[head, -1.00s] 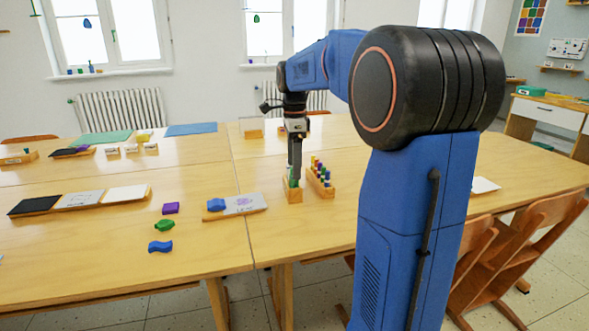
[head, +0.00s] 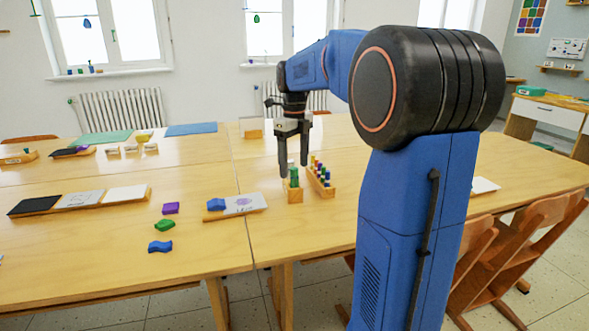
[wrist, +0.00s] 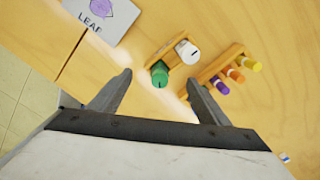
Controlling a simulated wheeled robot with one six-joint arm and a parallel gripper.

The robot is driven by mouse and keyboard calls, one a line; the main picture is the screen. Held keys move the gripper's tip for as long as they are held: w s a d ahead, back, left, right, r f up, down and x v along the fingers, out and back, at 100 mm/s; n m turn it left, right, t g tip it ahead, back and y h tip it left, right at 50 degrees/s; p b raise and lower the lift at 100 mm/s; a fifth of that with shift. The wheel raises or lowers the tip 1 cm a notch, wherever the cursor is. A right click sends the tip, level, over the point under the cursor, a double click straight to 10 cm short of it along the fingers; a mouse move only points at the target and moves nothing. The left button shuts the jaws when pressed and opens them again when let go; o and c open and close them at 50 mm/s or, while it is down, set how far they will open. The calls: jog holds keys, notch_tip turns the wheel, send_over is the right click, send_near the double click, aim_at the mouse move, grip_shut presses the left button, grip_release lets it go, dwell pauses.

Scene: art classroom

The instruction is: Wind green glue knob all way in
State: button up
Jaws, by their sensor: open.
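The green glue knob (wrist: 160,74) stands at the near end of a small wooden block (head: 295,197), with a white cap (wrist: 188,52) beside it in the same block. The knob also shows in the head view (head: 293,182), under my gripper (head: 294,162). In the wrist view my gripper (wrist: 159,80) is open, with one finger on each side of the green knob and a gap to each. It holds nothing. I cannot tell how far the knob is wound in.
A second wooden block (head: 327,190) with several coloured caps stands close to the right. A board with a leaf card (head: 244,205) and a blue piece (head: 216,204) lie to the left. Green (head: 165,225) and purple (head: 171,208) pieces lie further left.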

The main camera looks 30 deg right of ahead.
jog(key=shift+m, duration=1.1)
jog(key=shift+c, duration=0.3)
jog(key=c, duration=1.5)
jog(key=shift+o, duration=0.2)
jog(key=n, duration=1.1)
jog(key=shift+n, duration=0.3)
